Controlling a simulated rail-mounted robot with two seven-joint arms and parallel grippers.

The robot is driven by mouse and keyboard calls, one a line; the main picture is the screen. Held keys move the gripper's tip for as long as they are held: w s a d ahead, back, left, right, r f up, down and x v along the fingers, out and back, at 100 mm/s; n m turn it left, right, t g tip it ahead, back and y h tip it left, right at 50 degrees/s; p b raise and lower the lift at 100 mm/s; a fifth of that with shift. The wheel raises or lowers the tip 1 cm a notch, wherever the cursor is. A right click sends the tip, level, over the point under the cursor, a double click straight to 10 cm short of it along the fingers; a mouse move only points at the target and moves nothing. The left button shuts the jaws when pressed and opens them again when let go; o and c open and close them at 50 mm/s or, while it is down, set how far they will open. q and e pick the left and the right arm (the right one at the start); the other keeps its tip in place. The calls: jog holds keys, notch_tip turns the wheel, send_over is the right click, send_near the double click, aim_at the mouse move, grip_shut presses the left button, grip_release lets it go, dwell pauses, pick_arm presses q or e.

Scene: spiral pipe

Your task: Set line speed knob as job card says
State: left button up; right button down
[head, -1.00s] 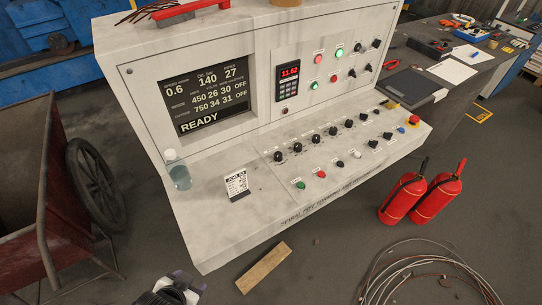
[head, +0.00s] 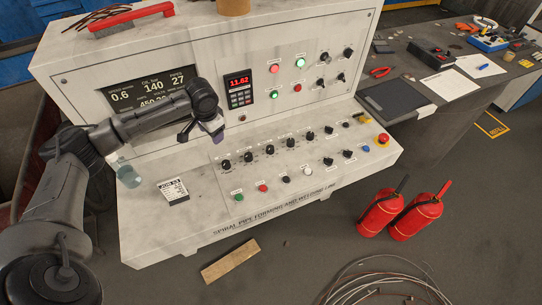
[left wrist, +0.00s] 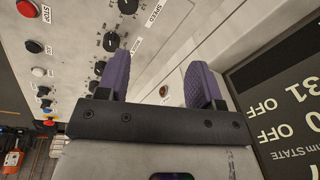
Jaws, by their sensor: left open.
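In the left wrist view, a knob (left wrist: 128,6) beside a label reading SPEED is cut by the top edge. My left gripper (left wrist: 158,80) shows two purple fingers spread apart with nothing between them. It hovers above the panel, apart from the knobs. My right gripper is out of view.
The console display (head: 150,92) is partly covered by my left arm. A clear bottle (head: 127,176) stands beside that arm. Green and red buttons line the ledge's front, with a red emergency button (head: 383,139) at right. Fire extinguishers (head: 383,211) stand on the floor.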

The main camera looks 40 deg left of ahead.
aim_at(225, 163)
pick_arm(q)
jog(key=d+f, duration=0.1)
jog(key=f, duration=0.3)
jog(key=d+f+n+h+b, duration=0.1)
jog(key=f, duration=0.4)
jog(key=d+f+n+h+b, duration=0.1)
jog(key=f, duration=0.4)
jog(key=shift+w+d+f+g, duration=0.1)
jog(key=shift+w+g, duration=0.05)
jog(key=shift+g, duration=0.15)
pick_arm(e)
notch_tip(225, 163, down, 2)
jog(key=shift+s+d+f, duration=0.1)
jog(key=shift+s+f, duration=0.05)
